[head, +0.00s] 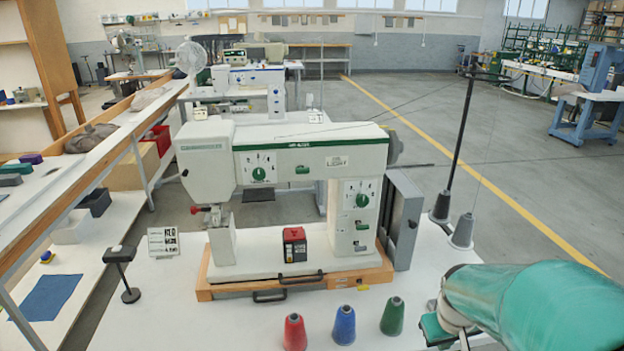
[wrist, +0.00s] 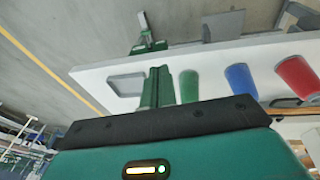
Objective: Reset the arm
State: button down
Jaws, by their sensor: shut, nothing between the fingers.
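My green arm comes in from the lower right of the head view, beside the table's right front. My gripper (wrist: 150,46) shows in the wrist view as narrow dark green fingers, closed together with nothing held. A white and green machine (head: 310,150) stands on a wooden base (head: 240,291) in the middle of the head view. A red and black box (head: 294,244) sits on its bed. My gripper is apart from the machine, to its front right.
Red (head: 295,332), blue (head: 343,325) and green (head: 392,316) cones stand along the front of the white table (head: 190,280). A black stand (head: 125,272) is at left. Grey cones and a tall rod (head: 462,130) stand at right. Open floor lies beyond.

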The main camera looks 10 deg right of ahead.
jog(key=s+a+r+t+y, duration=0.1)
jog(key=s+a+r, duration=0.3)
jog(key=a+r, duration=0.3)
jog(key=s+a+r+t, duration=0.2)
jog(key=s+a+r, duration=0.2)
jog(key=a+r, duration=0.3)
jog(key=shift+a+r+y, duration=0.2)
jog(key=shift+a+y, duration=0.2)
jog(key=shift+a, duration=0.6)
jog(key=shift+r, duration=0.1)
